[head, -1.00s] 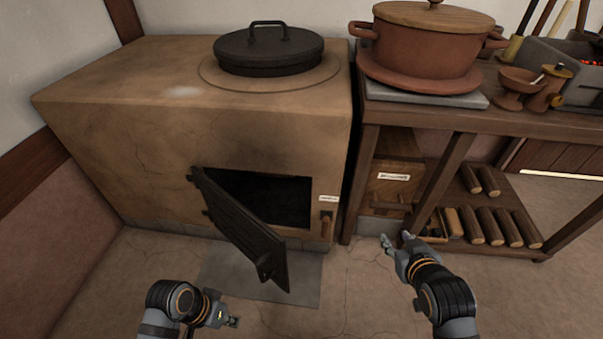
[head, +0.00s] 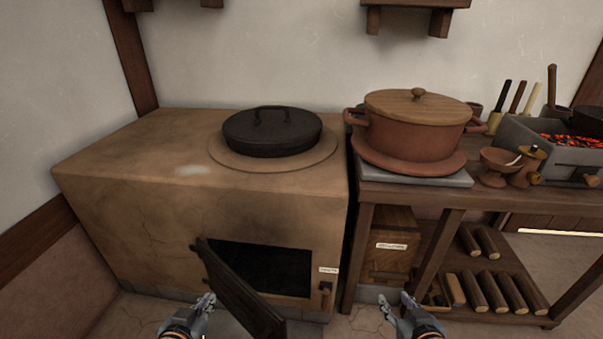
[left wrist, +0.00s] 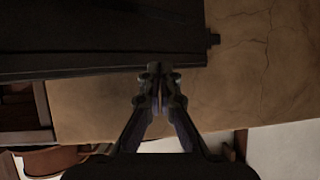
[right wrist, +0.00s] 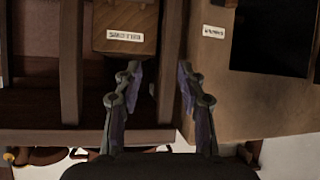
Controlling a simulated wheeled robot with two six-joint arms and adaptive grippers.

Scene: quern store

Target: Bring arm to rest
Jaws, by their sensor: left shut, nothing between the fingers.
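My left gripper (head: 205,302) is low in the head view, in front of the clay stove and just left of the open stove door. It is shut and empty, and its fingertips meet in the left wrist view (left wrist: 160,75). My right gripper (head: 395,298) is low in the head view, in front of the wooden box under the bench. Its fingers stand apart with nothing between them in the right wrist view (right wrist: 160,85). Both forearms are cut off by the bottom edge of the head view.
The dark stove door (head: 238,290) hangs open and juts forward between my grippers. The clay stove (head: 130,210) carries a black lidded pot (head: 272,135). A bench (head: 450,190) at right holds a clay pot (head: 415,135); firewood (head: 490,290) and a labelled wooden box (head: 392,260) sit below.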

